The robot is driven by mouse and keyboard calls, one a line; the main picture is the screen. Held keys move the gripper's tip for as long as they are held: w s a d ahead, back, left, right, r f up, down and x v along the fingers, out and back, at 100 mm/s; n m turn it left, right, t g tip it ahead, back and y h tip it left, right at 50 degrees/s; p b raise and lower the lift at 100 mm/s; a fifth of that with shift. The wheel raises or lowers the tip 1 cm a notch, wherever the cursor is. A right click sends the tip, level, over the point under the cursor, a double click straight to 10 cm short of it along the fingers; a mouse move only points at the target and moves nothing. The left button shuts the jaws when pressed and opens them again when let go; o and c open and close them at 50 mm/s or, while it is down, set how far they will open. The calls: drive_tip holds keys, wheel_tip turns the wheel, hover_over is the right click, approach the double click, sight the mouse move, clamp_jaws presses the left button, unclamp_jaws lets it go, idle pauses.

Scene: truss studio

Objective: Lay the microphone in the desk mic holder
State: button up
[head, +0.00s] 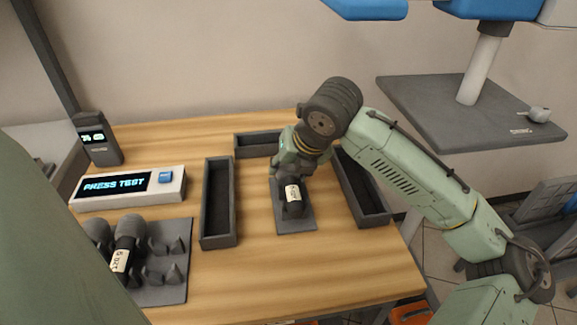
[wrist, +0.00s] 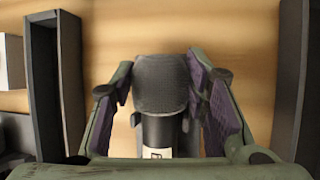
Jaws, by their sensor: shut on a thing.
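A dark microphone with a white label (head: 293,194) is in my gripper (head: 289,168), low over a small grey plate (head: 297,223) near the middle of the table. In the wrist view its rounded mesh head (wrist: 160,84) sits between the two purple-padded fingers, with the labelled body running toward me. My fingers are shut on the head. A larger grey holder (head: 176,291) with raised cradles stands at the front left; two microphones (head: 122,256) lie in its left part. The gripper and microphone hide most of the small plate's cradle, and contact with it cannot be told.
Long dark open trays stand left (head: 219,241), behind (head: 243,151) and right (head: 375,218) of the small plate. A display box (head: 172,196) reading PRESS TEST and a dark handheld unit (head: 104,155) are at the back left. The front middle of the table is clear.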

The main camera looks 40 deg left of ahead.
drive_tip(key=shift+f, duration=0.2)
drive_tip(key=o, duration=1.4)
drive_tip(key=shift+o, duration=0.2)
drive_tip(key=shift+r, duration=0.1)
drive_tip(key=shift+r, duration=0.15)
drive_tip(key=v, duration=1.2)
drive_tip(key=shift+b, duration=0.35)
